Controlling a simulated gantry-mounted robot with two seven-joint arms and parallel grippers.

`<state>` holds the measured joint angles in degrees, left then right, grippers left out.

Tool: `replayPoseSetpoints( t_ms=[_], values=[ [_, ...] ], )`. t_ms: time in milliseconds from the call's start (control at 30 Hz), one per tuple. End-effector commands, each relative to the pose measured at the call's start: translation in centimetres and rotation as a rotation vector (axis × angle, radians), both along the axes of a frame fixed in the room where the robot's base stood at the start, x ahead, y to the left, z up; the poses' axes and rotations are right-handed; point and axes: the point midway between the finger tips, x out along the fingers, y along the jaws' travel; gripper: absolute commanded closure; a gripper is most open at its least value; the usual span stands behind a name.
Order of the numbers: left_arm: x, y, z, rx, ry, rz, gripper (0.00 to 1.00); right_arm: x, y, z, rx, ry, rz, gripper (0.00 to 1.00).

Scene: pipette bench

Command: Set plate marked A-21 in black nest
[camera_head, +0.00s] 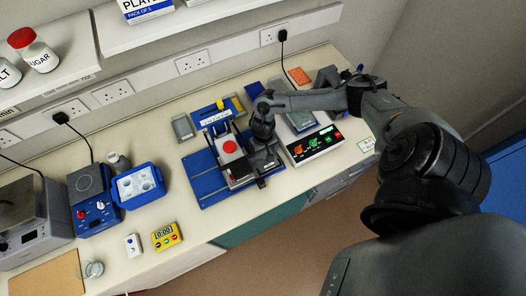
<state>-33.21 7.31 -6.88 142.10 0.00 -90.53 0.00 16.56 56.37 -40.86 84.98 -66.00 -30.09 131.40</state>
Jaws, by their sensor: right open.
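My right gripper (256,168) points down over the right part of a blue base board (213,189) on the bench. It is open, and the arm partly hides what lies under it. A dark device with a pale face and a red round spot (230,147) stands on the board, just left of the gripper. Grey plate-like pieces lie left of the blue stand (183,127) and behind my right arm (302,121). No A-21 marking is readable, and I cannot tell which piece is the black nest. My left gripper is not in view.
A control box with coloured buttons (313,147) stands right of the gripper. A blue stand with a white label (217,117) is behind the board. A blue tub (139,186), a hotplate (91,188) and a yellow timer (165,236) are at left. Bare bench lies left of the board.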

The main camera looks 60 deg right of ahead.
Motion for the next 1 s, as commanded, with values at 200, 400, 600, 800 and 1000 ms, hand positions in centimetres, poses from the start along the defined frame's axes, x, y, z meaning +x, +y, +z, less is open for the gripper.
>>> replayPoseSetpoints(
  t_ms=[200,400,600,800,1000],
  values=[
    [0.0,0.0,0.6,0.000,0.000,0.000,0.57,0.1,0.0,4.0,-0.001,-0.003,0.002,0.00],
    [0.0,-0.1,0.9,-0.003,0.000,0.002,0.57,0.0,-0.1,7.6,-0.002,-0.002,0.002,0.00],
    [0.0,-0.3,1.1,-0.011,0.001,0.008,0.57,0.0,-0.1,10.0,-0.001,-0.002,0.001,0.00],
    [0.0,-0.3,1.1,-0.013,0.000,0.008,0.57,0.0,0.0,11.0,-0.001,0.000,0.001,0.00],
    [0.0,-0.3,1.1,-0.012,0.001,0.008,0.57,0.0,0.0,11.1,-0.001,0.001,0.000,0.00]
  ],
)
